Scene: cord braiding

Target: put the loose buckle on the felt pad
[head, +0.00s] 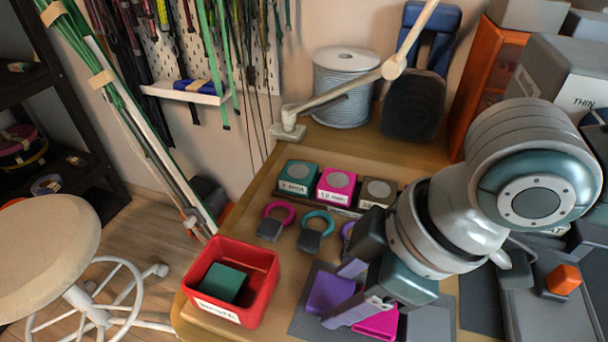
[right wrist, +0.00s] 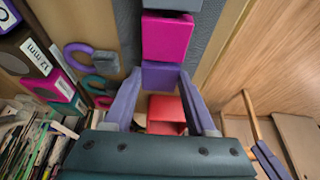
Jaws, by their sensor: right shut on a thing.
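A purple block (head: 330,293), which I take to be the buckle, is between the fingertips of my right gripper (head: 345,292). In the right wrist view the purple block (right wrist: 161,75) is between both fingers of the right gripper (right wrist: 158,92), which is shut on it. The dark grey felt pad (head: 300,323) lies on the bench under it; the pad also shows in the right wrist view (right wrist: 205,32). I cannot tell whether the purple block touches the pad. A magenta block (head: 378,322) is beside it on the pad. My left gripper is not in view.
A red bin (head: 212,286) holding a teal block (head: 222,283) stands at the bench's front left corner. Behind are magenta (head: 279,211) and teal (head: 319,217) rings with grey blocks, and labelled teal, magenta and brown boxes (head: 338,187). A cord spool (head: 344,88) stands at the back.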

